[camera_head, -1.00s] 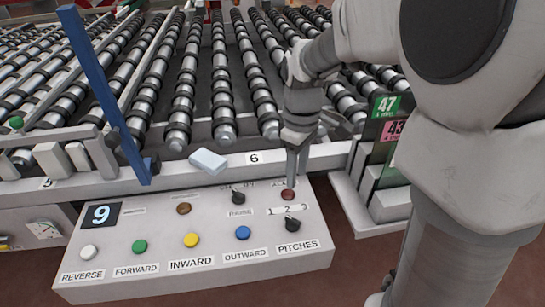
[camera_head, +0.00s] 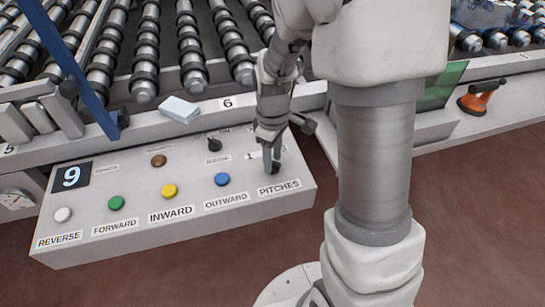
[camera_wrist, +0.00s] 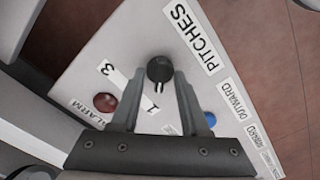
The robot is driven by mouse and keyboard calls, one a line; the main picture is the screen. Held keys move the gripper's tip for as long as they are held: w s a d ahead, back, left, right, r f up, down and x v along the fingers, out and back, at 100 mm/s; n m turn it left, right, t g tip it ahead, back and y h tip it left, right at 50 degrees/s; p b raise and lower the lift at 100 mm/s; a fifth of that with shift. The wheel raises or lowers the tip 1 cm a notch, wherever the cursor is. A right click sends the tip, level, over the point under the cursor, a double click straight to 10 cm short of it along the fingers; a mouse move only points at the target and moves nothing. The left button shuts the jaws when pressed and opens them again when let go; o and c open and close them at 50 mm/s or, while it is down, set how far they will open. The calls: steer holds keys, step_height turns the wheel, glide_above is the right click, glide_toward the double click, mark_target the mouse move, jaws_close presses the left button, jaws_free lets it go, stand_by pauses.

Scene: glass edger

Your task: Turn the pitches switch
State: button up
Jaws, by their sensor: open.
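The pitches switch (camera_wrist: 159,69) is a small black rotary knob on the white control panel (camera_head: 105,230). In the wrist view it sits between and just beyond the tips of my gripper (camera_wrist: 163,82), beside the numbered scale plate (camera_wrist: 117,83). My gripper is open, with a finger on each side of the knob's near end; I cannot tell whether they touch it. In the head view my gripper (camera_head: 272,166) is down at the panel's right end, over the switch, and hides most of it. The PITCHES label (camera_head: 279,187) lies just in front.
A red alarm button (camera_wrist: 105,103) is close to one finger and a blue button (camera_head: 222,179) is nearby. Another black switch (camera_head: 214,144) stands to the left. The roller conveyor (camera_head: 145,60) and its white rail lie behind, with a blue post (camera_head: 75,65).

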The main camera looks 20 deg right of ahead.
jaws_close()
steer(key=shift+m, duration=0.3)
stand_by(0.3)
steer(key=m+p, duration=0.1)
steer(key=m, duration=0.2)
steer(key=shift+m, duration=0.3)
steer(key=m+p, duration=0.1)
steer(key=m, duration=0.3)
steer(key=shift+r+m, duration=0.1)
steer(key=shift+m, duration=0.2)
steer(key=m+p, duration=0.2)
steer(key=m, duration=0.3)
steer(key=shift+m+p, duration=0.9)
steer(key=shift+m, duration=1.1)
